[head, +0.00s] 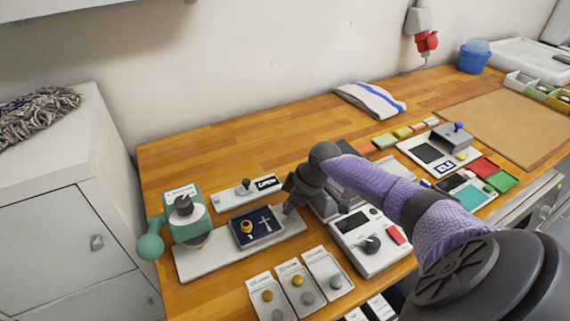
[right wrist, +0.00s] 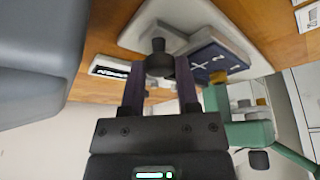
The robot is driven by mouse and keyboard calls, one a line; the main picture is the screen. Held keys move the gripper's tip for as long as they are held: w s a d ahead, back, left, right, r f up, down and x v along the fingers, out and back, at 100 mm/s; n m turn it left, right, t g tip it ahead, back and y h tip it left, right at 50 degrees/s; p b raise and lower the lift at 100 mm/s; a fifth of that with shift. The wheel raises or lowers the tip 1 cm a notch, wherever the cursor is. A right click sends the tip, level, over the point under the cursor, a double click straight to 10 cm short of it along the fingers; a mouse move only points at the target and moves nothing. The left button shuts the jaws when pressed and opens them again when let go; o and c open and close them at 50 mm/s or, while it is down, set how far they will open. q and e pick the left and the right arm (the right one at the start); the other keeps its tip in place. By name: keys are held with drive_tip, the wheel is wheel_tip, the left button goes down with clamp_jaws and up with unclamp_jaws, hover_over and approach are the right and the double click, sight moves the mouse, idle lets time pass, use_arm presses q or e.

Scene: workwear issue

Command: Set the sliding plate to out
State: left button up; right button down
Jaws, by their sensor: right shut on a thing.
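The sliding plate (head: 244,238) is a dark navy square tray with a yellow round piece and a pale cross on it. It sits on a long white base (head: 205,262), to the right of a teal press-like device (head: 187,225). My right gripper (head: 290,205) is at the plate's right side. In the right wrist view my right gripper (right wrist: 160,88) is shut on a dark knob (right wrist: 160,62), which stands beside the navy plate (right wrist: 216,62). How the knob joins the plate is hard to see. My left gripper is not in view.
A white box with a small lever and a display reading OPEN (head: 266,184) stands behind the plate. A white dial unit (head: 369,240) is to the right of my gripper. Several white cards with round knobs (head: 297,285) lie in front. Bare wood is free behind.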

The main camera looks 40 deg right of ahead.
drive_tip(key=c, duration=0.6)
unclamp_jaws()
drive_tip(key=shift+d, duration=0.2)
drive_tip(key=shift+o, duration=1.3)
drive_tip(key=shift+d, duration=0.1)
drive_tip(key=p+v, duration=0.3)
drive_tip(key=v, duration=0.7)
